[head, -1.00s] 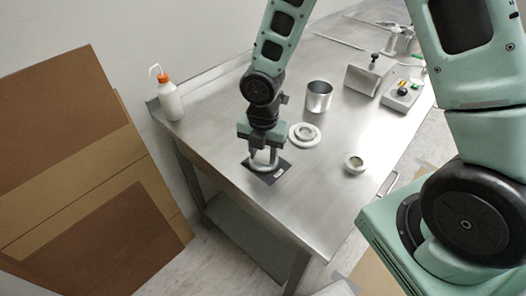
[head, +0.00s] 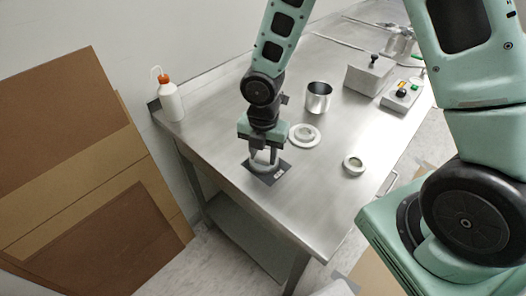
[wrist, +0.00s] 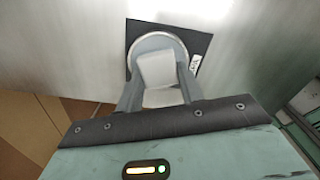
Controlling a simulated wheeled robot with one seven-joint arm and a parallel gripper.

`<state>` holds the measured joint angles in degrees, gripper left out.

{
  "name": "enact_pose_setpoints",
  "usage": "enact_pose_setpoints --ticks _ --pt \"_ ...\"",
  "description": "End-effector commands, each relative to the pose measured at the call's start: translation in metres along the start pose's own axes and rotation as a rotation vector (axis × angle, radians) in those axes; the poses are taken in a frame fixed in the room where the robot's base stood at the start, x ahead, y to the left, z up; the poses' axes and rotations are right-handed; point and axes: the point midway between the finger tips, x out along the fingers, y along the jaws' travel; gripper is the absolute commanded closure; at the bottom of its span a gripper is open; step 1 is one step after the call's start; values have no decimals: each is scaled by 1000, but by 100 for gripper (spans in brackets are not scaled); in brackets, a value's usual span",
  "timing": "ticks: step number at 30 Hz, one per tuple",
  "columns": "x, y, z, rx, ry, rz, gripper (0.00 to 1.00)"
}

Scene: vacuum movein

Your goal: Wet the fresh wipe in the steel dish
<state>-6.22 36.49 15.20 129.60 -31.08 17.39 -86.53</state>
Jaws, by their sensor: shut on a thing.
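My gripper (wrist: 158,82) is shut on a white, block-like folded wipe (wrist: 158,70). It points down over a round grey dish-like thing (wrist: 135,50) with a pale rim, lying on a dark square mat (wrist: 196,38) with a small white label. In the head view my gripper (head: 264,160) hides most of this round thing, and the dark mat (head: 285,172) shows around it near the table's front edge. I cannot tell whether the wipe touches the round surface. A smaller round metal dish (head: 353,165) stands apart to the right.
On the steel table (head: 290,205) are a white ring-shaped plate (head: 305,135), a steel cup (head: 319,97), a grey block (head: 369,76) with a black knob and a control box (head: 402,95). An orange-capped squeeze bottle (head: 168,98) stands at the back left. Cardboard (head: 85,150) leans at left.

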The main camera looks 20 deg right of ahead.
Motion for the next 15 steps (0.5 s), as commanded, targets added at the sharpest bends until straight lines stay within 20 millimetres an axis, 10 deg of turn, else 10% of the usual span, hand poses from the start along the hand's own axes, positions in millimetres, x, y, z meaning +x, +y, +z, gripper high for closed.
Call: enact_pose_setpoints --ticks 15 --pt "-45 1 0 -1 -1 2 81"
